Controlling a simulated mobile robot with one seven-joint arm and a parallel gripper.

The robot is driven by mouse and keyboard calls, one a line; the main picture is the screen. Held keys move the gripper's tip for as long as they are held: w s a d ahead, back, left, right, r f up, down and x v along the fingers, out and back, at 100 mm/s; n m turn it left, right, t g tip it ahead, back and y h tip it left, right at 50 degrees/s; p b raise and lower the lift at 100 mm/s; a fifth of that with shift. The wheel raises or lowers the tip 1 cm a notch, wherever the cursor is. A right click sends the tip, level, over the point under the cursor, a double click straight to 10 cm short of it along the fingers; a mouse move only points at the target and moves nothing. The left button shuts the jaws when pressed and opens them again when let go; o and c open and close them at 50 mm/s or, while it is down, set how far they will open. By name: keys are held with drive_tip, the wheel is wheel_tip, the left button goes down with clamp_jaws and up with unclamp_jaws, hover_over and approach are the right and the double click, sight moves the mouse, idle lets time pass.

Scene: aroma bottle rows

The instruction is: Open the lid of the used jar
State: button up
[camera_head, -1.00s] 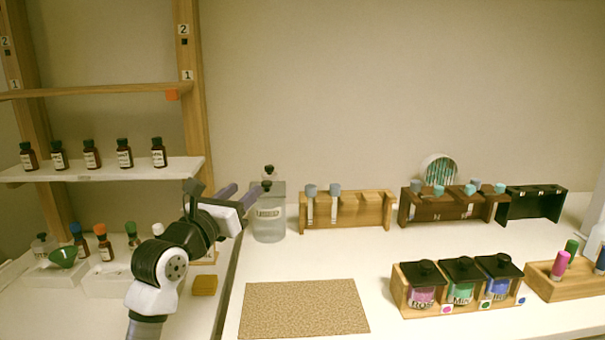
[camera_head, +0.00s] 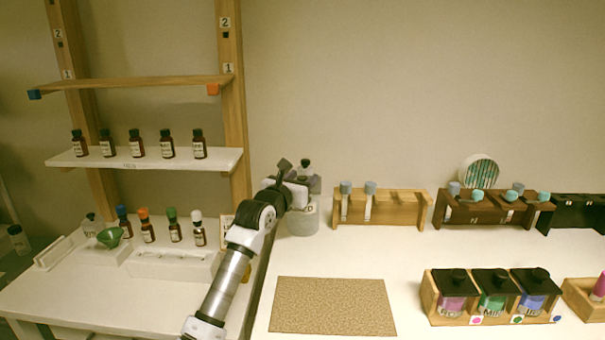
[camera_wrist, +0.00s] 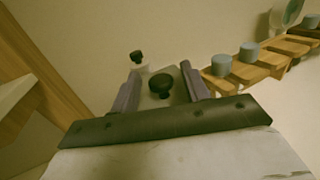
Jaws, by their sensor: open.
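The used jar (camera_head: 303,223) is a clear, squat jar standing near the back wall, left of the first wooden rack. In the wrist view, the jar's black lid knob (camera_wrist: 161,84) shows between the two purple-grey fingers of my gripper (camera_wrist: 161,90). The fingers are apart, one on each side of the knob, with gaps visible. In the head view this knob is hidden behind my gripper.
A second jar with a black stopper (camera_head: 305,163) stands close behind. A wooden rack (camera_head: 405,210) with grey-capped tubes is just right. A shelf post (camera_head: 236,110) rises at left. The cork mat (camera_head: 333,306) in front is empty.

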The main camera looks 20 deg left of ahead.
drive_tip(key=shift+w+d, duration=0.1)
drive_tip(key=shift+w, duration=0.4)
clamp_jaws()
